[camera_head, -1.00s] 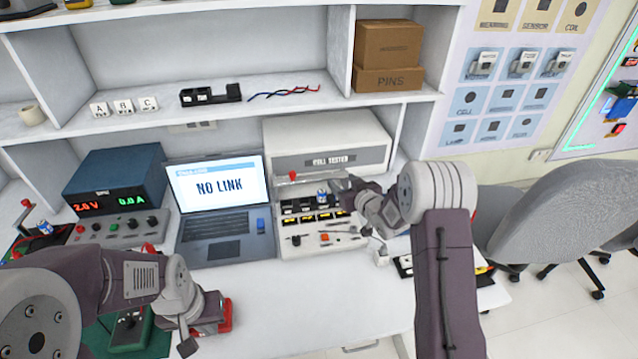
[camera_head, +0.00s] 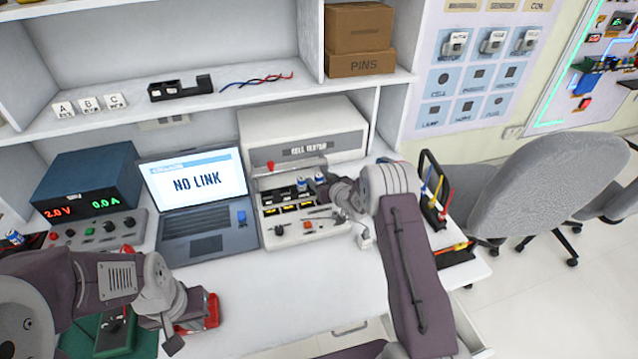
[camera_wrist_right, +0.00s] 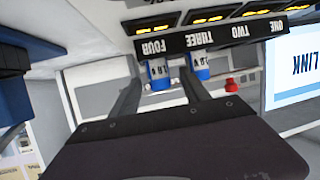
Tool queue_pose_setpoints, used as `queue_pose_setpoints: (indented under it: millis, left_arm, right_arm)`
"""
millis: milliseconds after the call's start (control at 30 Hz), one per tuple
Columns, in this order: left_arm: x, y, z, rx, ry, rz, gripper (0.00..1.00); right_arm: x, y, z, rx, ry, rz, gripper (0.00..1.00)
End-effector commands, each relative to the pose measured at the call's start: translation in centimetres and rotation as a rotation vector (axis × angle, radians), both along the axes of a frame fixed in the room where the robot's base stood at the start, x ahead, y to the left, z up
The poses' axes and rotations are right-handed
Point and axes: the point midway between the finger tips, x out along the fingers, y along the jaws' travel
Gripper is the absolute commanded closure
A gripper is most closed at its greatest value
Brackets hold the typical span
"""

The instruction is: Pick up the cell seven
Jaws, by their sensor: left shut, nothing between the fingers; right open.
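Two blue-and-white cells stand in the slots of the cell tester (camera_head: 345,132). One cell (camera_head: 302,185) is left of my right gripper (camera_head: 322,181), and the other is close by its fingers. In the right wrist view one cell (camera_wrist_right: 159,76) shows between the open fingers of that gripper (camera_wrist_right: 158,88), near the FOUR label. The second cell (camera_wrist_right: 200,66) is beyond the right finger, near THREE. I cannot read which is cell seven. Another blue cell (camera_head: 14,238) lies at the far left. My left gripper (camera_head: 173,343) is shut and empty, low over the bench.
The laptop (camera_head: 200,200) reads NO LINK, left of the tester. The power supply (camera_head: 95,185) stands further left. A red object (camera_head: 205,313) is beside my left gripper. A black rack (camera_head: 433,195) stands right of my right arm. The front bench middle is clear.

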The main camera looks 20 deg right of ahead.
Motion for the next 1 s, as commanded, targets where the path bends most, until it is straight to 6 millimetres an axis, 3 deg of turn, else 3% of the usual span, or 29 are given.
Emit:
queue_pose_setpoints:
  millis: [133, 367, 567, 867, 1000]
  left_arm:
    - [0.0, 0.0, -0.1, 0.0, 0.0, 0.0, 1.0]
    - [0.0, 0.0, -0.1, 0.0, 0.0, 0.0, 1.0]
    - [0.0, 0.0, -0.1, 0.0, 0.0, 0.0, 1.0]
    - [0.0, 0.0, -0.1, 0.0, 0.0, 0.0, 1.0]
    - [0.0, 0.0, 0.0, 0.0, 0.0, 0.0, 1.0]
  right_arm:
    - [1.5, 0.3, -0.6, -0.001, -0.001, 0.0, 0.46]
    - [1.7, 0.3, -0.7, 0.0, 0.0, 0.0, 0.46]
    - [1.7, 0.3, -0.7, 0.0, 0.0, 0.0, 0.99]
    - [1.7, 0.3, -0.5, 0.0, -0.001, 0.0, 1.0]
    - [1.7, 0.3, 0.7, 0.0, -0.002, -0.001, 1.0]
